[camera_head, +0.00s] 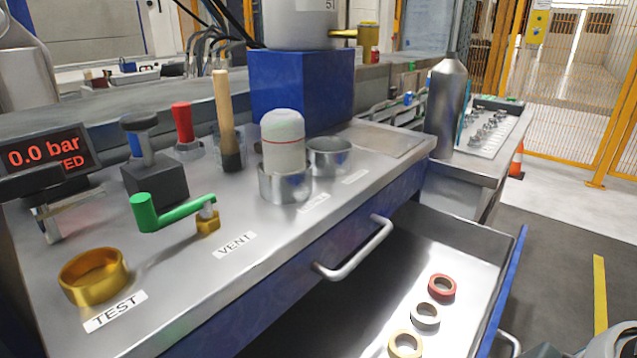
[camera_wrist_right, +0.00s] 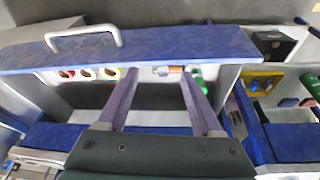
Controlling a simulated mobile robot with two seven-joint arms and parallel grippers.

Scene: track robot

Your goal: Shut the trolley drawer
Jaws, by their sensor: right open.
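The trolley drawer (camera_head: 468,235) is pulled out at the lower right of the head view. Its blue front (camera_head: 505,290) stands well away from the trolley body, with a metal handle (camera_head: 510,343) low at the picture edge. A red, a white and a tan ring lie inside. In the right wrist view the blue drawer front (camera_wrist_right: 185,47) runs across the top, with its handle (camera_wrist_right: 85,36) at upper left. My right gripper (camera_wrist_right: 157,73) is open, its fingers overlapping the drawer in the picture; contact cannot be told. My left gripper is not in view.
The trolley top (camera_head: 275,225) carries a green lever (camera_head: 175,212), a gold ring (camera_head: 93,275), a white-topped jar (camera_head: 284,140) and tools. Another handle (camera_head: 355,250) is on the trolley front above the drawer. Floor (camera_head: 560,250) at right is clear; a steel bottle (camera_head: 446,105) stands behind.

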